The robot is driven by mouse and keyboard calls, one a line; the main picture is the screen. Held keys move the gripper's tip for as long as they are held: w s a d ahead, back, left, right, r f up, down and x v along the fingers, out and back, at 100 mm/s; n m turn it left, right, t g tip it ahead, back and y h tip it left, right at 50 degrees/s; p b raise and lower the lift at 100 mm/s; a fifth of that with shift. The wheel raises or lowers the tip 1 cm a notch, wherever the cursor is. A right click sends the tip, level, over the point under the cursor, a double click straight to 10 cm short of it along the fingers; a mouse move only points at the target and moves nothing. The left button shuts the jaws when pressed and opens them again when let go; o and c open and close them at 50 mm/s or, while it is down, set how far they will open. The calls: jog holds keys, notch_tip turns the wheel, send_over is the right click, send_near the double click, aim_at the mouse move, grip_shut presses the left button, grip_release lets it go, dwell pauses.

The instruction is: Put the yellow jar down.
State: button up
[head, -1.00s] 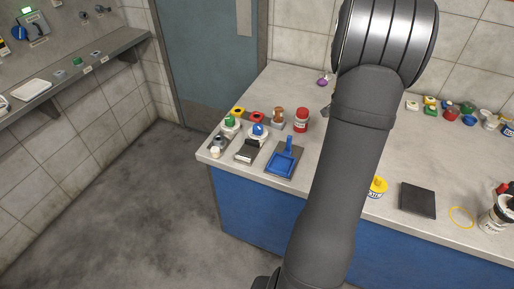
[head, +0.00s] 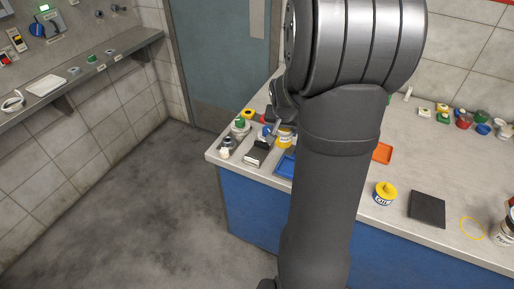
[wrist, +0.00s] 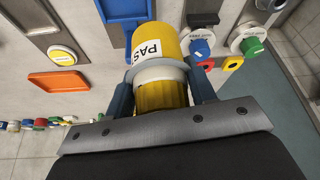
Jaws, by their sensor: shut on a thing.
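The yellow jar (wrist: 160,43) has a white label with dark letters and fills the middle of the wrist view. My gripper (wrist: 163,90) is shut on it, with one finger on each side. In the head view the jar (head: 285,137) shows at the left part of the bench, beside the blue tray and the dark block. My gripper there is mostly hidden behind my arm. I cannot tell whether the jar's base touches the bench.
The bench (head: 448,174) holds a blue tray (head: 286,165), a dark block (head: 257,151), a green knob (head: 240,124), an orange tray (head: 382,153), a yellow-lidded tub (head: 384,194) and a black plate (head: 427,209). Several small jars stand along the back right.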

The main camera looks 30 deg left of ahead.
jog(key=shift+s+a+f, duration=0.15)
jog(key=shift+a+f, duration=4.55)
jog(key=shift+f, duration=0.1)
jog(key=shift+f, duration=0.2)
jog(key=o, duration=1.1)
jog(key=shift+c, duration=0.2)
jog(key=shift+s+r, duration=0.1)
jog(key=shift+r, duration=0.45)
jog(key=v, duration=1.1)
